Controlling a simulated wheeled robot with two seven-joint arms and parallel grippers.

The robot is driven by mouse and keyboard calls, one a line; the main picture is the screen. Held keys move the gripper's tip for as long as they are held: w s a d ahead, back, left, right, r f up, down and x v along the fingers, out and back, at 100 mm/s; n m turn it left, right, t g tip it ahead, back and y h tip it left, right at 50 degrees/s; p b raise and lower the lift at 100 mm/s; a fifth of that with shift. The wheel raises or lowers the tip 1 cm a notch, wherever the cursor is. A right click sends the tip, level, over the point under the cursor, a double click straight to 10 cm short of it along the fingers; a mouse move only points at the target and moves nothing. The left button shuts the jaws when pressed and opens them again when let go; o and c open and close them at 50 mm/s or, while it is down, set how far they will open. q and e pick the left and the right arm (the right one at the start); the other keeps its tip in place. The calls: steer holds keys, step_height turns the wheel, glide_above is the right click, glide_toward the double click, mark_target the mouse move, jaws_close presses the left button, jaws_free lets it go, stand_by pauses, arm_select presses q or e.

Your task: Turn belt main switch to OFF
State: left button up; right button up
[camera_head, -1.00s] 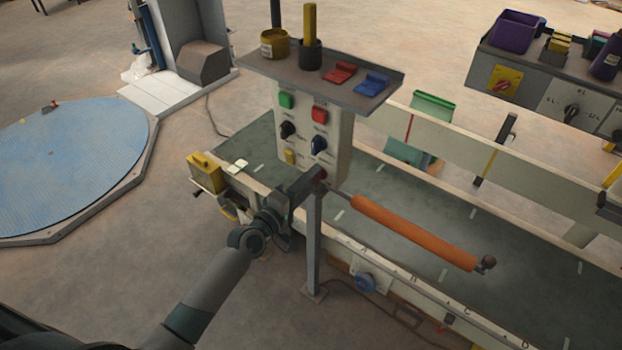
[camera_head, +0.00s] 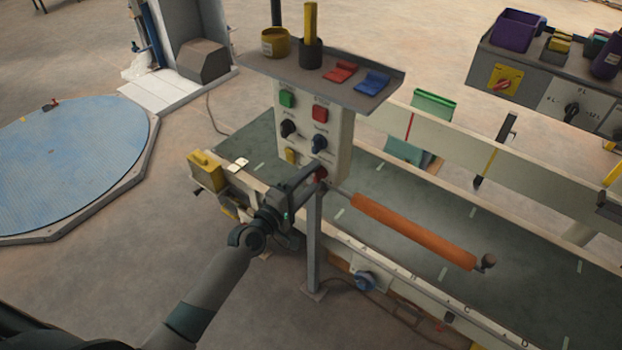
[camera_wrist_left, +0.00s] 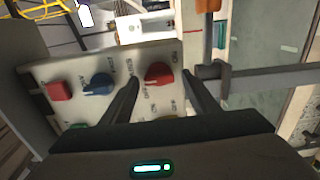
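The control panel (camera_head: 333,128) stands on a post beside the belt. A red rotary knob (camera_wrist_left: 158,75) on it lies between my left fingertips in the left wrist view; its lettering is too small to read surely. In the head view the knob (camera_head: 321,174) is at the panel's lower right, partly hidden by my gripper. My left gripper (camera_head: 316,173) is at the panel face with its fingers apart, one on each side of the knob. In the left wrist view the gripper (camera_wrist_left: 160,78) shows gaps to the knob; contact is unclear. My right gripper is out of view.
A blue knob (camera_wrist_left: 98,84) and a red button (camera_wrist_left: 60,91) are close by on the panel. A shelf (camera_head: 300,75) with cups and clips juts out above. An orange roller (camera_head: 413,232) extends to the right. Another cabinet (camera_head: 545,90) stands at the right.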

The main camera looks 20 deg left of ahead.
arm_select(q)
steer(key=shift+s, duration=0.15)
steer(key=b+v, duration=0.4)
steer(key=v, duration=1.3)
stand_by(0.3)
